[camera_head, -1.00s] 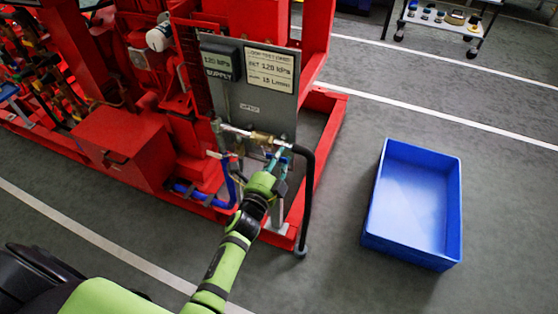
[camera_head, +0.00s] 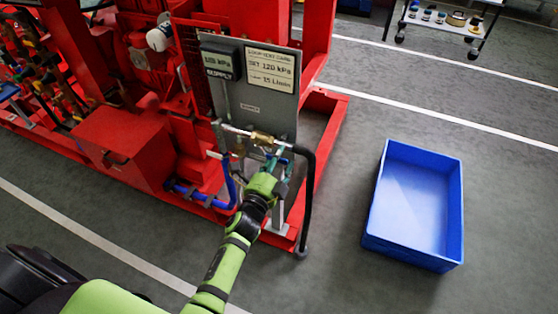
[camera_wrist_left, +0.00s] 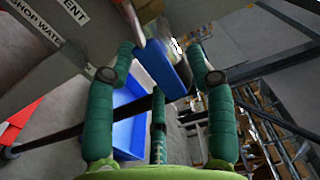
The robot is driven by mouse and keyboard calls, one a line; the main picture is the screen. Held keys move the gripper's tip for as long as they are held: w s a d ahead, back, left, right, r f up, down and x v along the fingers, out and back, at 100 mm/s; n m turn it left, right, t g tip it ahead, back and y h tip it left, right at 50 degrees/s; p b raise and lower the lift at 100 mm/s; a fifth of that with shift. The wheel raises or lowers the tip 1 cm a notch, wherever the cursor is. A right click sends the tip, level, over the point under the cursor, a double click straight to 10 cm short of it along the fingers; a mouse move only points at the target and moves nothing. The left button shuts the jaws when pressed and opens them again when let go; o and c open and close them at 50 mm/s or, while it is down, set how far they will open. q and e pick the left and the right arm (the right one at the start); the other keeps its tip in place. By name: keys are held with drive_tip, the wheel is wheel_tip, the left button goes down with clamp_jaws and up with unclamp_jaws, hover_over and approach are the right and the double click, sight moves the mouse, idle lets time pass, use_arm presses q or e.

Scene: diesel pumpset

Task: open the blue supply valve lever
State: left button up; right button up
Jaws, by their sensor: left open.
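The blue supply valve lever (camera_wrist_left: 163,68) shows in the left wrist view as a flat, slanted blue bar ahead of my left gripper (camera_wrist_left: 158,75). The green fingers are spread open around it, and the lever is not clamped; whether a finger touches it I cannot tell. In the head view my left gripper (camera_head: 276,163) is just below the brass valve fitting (camera_head: 262,138), in front of the grey panel. I cannot make out the lever there, since the fingers cover that spot. My right gripper is out of view.
A black hose (camera_head: 309,195) hangs close to the right of my gripper. A blue hose (camera_head: 230,185) runs to the left. The red pumpset frame (camera_head: 325,160) surrounds the panel (camera_head: 262,108). A blue crate (camera_head: 457,200) stands on the floor at right, with clear floor around it.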

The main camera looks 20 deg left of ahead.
use_arm(q)
drive_tip(key=s, duration=1.2)
drive_tip(key=shift+a, duration=0.2)
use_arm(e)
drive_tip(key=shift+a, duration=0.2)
